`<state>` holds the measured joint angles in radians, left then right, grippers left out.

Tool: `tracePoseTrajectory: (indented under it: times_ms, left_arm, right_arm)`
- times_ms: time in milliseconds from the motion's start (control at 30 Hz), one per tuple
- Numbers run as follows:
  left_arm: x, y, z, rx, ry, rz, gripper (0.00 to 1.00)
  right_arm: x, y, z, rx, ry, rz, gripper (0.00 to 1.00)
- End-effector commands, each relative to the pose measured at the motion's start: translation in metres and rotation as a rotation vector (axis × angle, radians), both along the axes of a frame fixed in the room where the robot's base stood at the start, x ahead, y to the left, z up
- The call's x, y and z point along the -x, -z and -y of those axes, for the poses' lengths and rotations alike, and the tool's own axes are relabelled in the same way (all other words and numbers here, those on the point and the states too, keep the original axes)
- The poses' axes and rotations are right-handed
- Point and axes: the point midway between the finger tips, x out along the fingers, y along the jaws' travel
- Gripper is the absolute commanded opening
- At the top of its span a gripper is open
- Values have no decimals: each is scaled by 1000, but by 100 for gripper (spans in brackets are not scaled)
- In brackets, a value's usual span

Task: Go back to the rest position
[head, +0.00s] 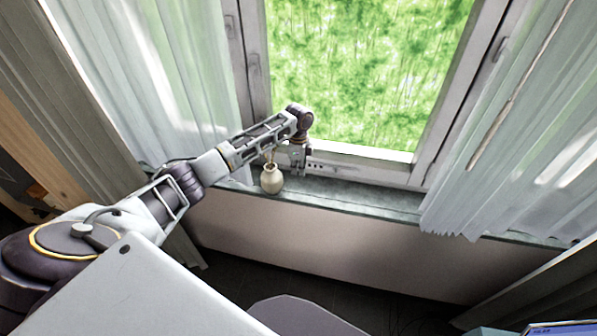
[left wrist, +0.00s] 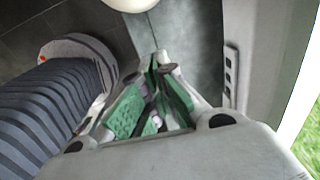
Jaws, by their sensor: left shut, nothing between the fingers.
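My left arm reaches out to the window in the head view. My left gripper (head: 297,168) points down just above the windowsill (head: 350,195), close to the window frame. In the left wrist view its green-padded fingers (left wrist: 156,62) meet at the tips, with nothing between them. A small cream vase (head: 271,181) stands upright on the sill, just left of the gripper in the head view. A pale rounded part of what looks like the vase (left wrist: 130,4) shows at the top edge of the left wrist view, apart from the fingers. My right gripper is out of view.
The window frame (head: 365,163) rises behind the gripper. White curtains hang to the left (head: 170,90) and right (head: 500,150) of it. The sill to the right of the gripper is bare. A screen (head: 562,328) shows at the bottom right corner.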

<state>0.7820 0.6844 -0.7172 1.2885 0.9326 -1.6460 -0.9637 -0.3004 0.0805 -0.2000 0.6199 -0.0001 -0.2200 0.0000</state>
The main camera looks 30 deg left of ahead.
Motion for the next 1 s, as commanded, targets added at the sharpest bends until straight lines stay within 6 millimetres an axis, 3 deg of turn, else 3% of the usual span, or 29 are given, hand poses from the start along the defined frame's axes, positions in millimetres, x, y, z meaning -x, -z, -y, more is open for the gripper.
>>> tracePoseTrajectory:
  times_ms: [367,567,1000]
  left_arm:
    - [0,0,0,0,0,0,0]
    - [5,8,11,1,3,0,0]
    - [50,53,84,26,-24,22,0]
  right_arm:
    - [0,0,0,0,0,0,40]
    - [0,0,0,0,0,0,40]
    - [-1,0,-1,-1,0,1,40]
